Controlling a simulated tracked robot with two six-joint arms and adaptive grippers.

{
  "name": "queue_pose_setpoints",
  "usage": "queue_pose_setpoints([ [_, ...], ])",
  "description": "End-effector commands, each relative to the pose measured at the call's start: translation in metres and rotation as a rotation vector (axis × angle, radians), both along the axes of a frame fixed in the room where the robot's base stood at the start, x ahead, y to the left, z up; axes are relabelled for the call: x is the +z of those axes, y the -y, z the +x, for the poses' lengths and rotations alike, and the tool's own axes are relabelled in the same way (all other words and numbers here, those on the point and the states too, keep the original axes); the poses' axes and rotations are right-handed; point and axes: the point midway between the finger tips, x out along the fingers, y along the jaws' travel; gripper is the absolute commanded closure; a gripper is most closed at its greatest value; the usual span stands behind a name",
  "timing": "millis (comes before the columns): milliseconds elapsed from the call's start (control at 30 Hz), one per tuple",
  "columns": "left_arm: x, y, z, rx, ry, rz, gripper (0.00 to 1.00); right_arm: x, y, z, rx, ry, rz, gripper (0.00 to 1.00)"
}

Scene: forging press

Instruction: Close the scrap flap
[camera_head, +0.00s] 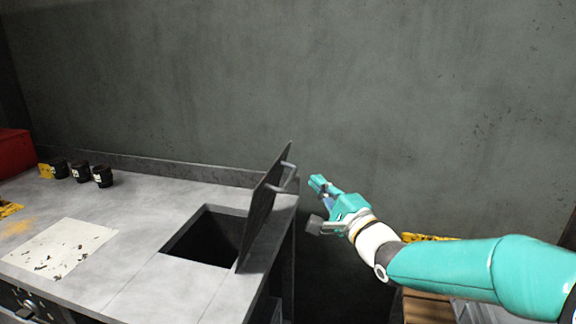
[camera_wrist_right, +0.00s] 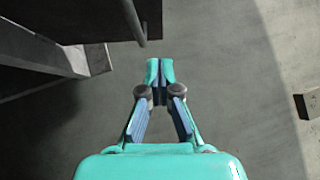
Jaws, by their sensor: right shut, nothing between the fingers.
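The scrap flap (camera_head: 262,214) is a dark plate standing steeply open on the right side of a square opening (camera_head: 205,238) in the grey bench top. A bar handle (camera_head: 288,177) sits on the flap's right face, near its top. My right gripper (camera_head: 318,184) is shut and empty, just right of the handle and apart from it in the head view. In the right wrist view, its fingertips (camera_wrist_right: 160,66) are closed together, with a thin grey bar (camera_wrist_right: 134,22) just beyond them. My left gripper is not in view.
The bench (camera_head: 140,205) carries several dark cups (camera_head: 80,173) at the back left and a pale stained sheet (camera_head: 62,248). A red box (camera_head: 14,152) stands at the far left. A grey wall (camera_head: 180,80) rises behind. Right of the bench is an open gap.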

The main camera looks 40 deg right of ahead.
Motion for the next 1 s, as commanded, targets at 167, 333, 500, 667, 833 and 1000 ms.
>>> queue_pose_setpoints([
  [167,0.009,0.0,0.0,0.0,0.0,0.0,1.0,0.008,0.001,0.041,0.007,-0.002,0.001,1.0],
  [333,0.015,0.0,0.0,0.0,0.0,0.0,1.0,0.015,-0.009,0.067,0.01,0.0,0.0,1.0],
  [500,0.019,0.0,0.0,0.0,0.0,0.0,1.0,0.019,-0.02,0.08,0.008,-0.002,0.001,1.0],
  [667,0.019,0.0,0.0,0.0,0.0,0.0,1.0,0.019,-0.024,0.085,0.007,-0.003,0.0,1.0],
  [833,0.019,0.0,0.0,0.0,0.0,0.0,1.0,0.019,-0.024,0.085,0.006,-0.003,0.0,1.0],
  [1000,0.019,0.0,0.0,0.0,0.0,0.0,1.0,0.019,-0.024,0.085,0.006,-0.003,-0.001,1.0],
])
